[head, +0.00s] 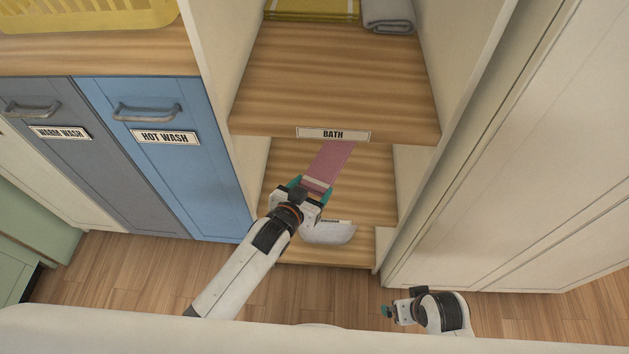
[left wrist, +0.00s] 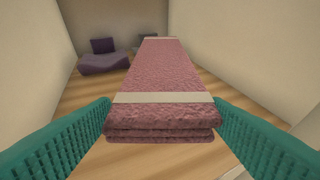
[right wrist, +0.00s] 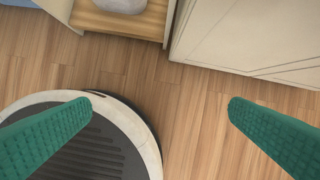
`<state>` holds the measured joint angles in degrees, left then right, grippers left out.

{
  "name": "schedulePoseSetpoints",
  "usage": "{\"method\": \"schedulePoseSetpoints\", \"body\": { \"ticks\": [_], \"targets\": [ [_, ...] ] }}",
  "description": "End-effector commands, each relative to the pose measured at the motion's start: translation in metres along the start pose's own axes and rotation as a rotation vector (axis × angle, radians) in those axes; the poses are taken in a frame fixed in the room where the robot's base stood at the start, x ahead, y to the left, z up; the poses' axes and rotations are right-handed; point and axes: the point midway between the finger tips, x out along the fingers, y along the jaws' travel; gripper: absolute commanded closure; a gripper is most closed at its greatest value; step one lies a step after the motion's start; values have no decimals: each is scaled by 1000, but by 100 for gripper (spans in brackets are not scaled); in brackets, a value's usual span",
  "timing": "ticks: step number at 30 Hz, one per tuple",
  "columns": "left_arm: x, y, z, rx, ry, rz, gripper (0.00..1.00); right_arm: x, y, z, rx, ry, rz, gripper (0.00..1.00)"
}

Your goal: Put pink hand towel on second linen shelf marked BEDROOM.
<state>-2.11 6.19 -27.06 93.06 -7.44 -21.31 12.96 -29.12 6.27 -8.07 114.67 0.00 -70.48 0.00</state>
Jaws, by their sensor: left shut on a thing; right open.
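The pink hand towel (head: 328,160) is folded, with a pale band across its near end. My left gripper (head: 311,187) is shut on that near end. In the left wrist view the towel (left wrist: 160,75) lies between the two green fingers and reaches away into the compartment. The second shelf (head: 365,185) is the wooden board below the one marked BATH (head: 333,134). I cannot tell whether the towel touches it. My arm hides most of its front edge and label. My right gripper (right wrist: 160,102) is open and empty above the floor.
Dark purple folded cloths (left wrist: 104,58) lie at the back left of the compartment. A pale grey item (head: 330,234) is on a lower board. The BATH shelf's front edge overhangs the towel. Side walls bound the compartment, with a blue HOT WASH cabinet (head: 165,170) to the left.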

Motion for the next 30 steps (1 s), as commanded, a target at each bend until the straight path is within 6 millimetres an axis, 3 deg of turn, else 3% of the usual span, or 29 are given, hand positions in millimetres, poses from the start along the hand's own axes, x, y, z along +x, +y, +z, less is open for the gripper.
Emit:
{"method": "schedulePoseSetpoints", "body": {
  "ticks": [20,26,30],
  "targets": [
    [8,0,-20,1,-2,-1,61,-79,-4,13,6,-45,-8,0],
    [20,0,-48,2,-3,-1,61,-87,-4,4,7,-60,-11,0],
    [18,0,-44,1,-3,-1,61,-88,-2,24,3,-151,-7,0]
  ]
}}
